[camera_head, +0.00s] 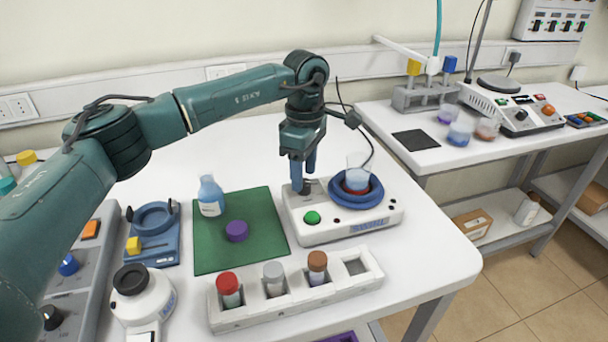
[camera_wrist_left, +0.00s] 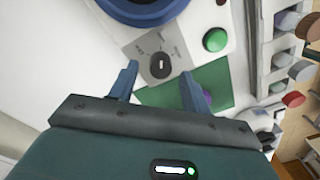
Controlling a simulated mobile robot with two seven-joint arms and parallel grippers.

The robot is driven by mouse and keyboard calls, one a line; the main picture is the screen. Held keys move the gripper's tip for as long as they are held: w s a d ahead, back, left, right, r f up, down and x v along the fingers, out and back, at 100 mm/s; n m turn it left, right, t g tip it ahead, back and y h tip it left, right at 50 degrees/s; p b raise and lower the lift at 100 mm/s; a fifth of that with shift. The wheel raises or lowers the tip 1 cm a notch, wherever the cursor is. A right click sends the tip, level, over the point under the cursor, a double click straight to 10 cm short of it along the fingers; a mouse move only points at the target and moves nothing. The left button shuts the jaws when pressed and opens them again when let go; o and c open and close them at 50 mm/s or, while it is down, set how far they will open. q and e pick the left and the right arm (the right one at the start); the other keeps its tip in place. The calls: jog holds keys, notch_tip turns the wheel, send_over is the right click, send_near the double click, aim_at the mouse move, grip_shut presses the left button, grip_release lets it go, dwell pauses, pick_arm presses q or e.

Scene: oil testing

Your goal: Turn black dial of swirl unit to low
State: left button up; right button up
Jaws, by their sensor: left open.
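The swirl unit (camera_head: 355,226) is a white box with a green button (camera_head: 312,218) and a blue ring platform (camera_head: 366,193) holding a glass beaker with red at its bottom. Its black dial (camera_wrist_left: 160,66) shows in the left wrist view on a grey panel with printed marks, with a light pointer line. In the head view the dial is mostly hidden by my fingers. My left gripper (camera_head: 303,176) is open and points down over the dial. In the left wrist view the dial lies between the two blue fingertips, with a gap on each side; contact is not visible.
A green mat (camera_head: 212,254) with a blue bottle (camera_head: 211,196) and purple cap lies left of the unit. A white rack (camera_head: 247,314) with several capped vials stands in front. A second table with instruments is at the right. The back of the table is clear.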

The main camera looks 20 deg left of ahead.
aim_at(305, 180)
pick_arm(q)
notch_tip(305, 180, up, 12)
jog(key=shift+w+b, duration=0.15)
jog(key=shift+b, duration=0.15)
jog(key=shift+f, duration=0.1)
